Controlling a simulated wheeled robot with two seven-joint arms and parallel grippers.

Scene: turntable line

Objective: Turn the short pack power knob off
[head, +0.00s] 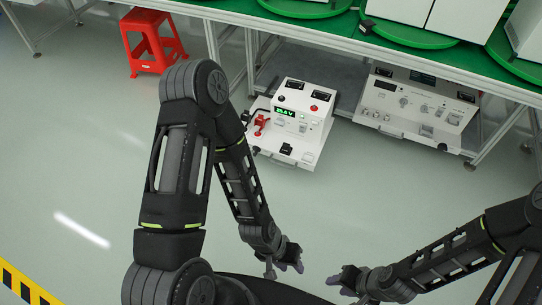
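A white tester unit (297,123) with a lit green display (284,113) stands low under the bench, at the picture's middle. It has a red lever-like part (261,123) at its left, a red button (314,108) at upper right and small dark knobs or sockets. I cannot tell which part is the power knob, and no label naming a short pack is readable. My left gripper (284,268) is open and empty, well in front of the unit. My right gripper (342,285) looks open and empty, further right. Neither touches anything.
A second, wider white unit (414,108) with knobs stands under the bench to the right. The green-topped bench (300,28) overhangs both, and its legs stand nearby. A red stool (152,42) is at upper left. The floor (345,210) between my grippers and the units is clear.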

